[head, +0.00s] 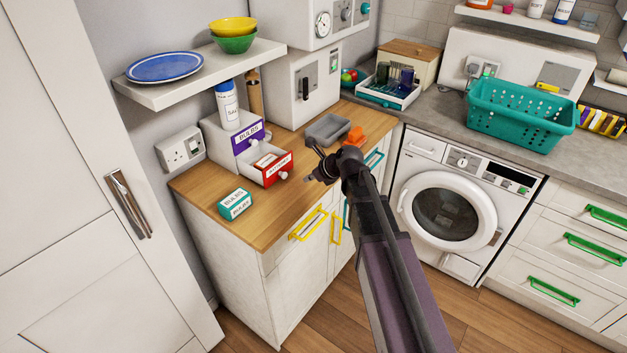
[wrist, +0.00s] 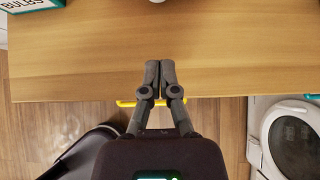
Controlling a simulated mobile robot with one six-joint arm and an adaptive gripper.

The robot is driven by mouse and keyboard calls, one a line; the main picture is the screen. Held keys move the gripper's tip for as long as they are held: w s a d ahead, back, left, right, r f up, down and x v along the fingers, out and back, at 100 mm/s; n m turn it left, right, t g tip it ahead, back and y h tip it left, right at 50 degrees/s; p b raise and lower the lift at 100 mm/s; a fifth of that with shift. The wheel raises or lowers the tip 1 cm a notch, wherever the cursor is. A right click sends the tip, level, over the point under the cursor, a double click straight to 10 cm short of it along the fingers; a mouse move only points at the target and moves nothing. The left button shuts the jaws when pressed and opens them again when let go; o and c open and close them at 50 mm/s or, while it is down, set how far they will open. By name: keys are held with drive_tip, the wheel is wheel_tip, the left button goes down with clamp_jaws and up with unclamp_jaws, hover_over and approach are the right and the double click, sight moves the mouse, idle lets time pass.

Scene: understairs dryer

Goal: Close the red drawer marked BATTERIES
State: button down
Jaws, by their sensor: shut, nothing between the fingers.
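The red drawer (head: 279,170) with a white label and a round white knob (head: 283,176) sticks out of a small white cabinet (head: 215,140) on the wooden counter. Its open top shows light contents. A purple drawer (head: 248,136) above it, labelled BULBS, looks pushed in. My gripper (head: 314,170) is in front of the red drawer, to its right in the head view, apart from it. In the wrist view my gripper (wrist: 159,65) is shut and empty, its fingers over the counter's front edge. A pale knob is partly cut off at that view's top edge.
A teal and white BULBS box (head: 235,204) lies on the counter (head: 255,228) left of the drawer. A grey tray (head: 327,130) and an orange object (head: 356,135) lie behind my gripper. A bottle (head: 228,105) stands on the cabinet, under a wall shelf (head: 200,77).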

sight(264, 159)
drive_tip(key=b+x, duration=0.3)
drive_tip(key=x, duration=0.2)
drive_tip(key=shift+f, duration=0.1)
drive_tip(key=shift+w+a, duration=0.9)
drive_tip(key=shift+a, duration=0.2)
drive_tip(key=shift+w+a, duration=0.35)
drive_tip(key=shift+a, duration=0.15)
drive_tip(key=w+a, duration=0.2)
drive_tip(key=a, duration=0.1)
drive_tip(key=w+a, duration=0.5)
drive_tip(key=a, duration=0.1)
drive_tip(key=shift+w+a, duration=0.35)
drive_tip(key=shift+w, duration=0.05)
drive_tip(key=shift+w+a+r, duration=0.2)
drive_tip(key=shift+a, duration=0.2)
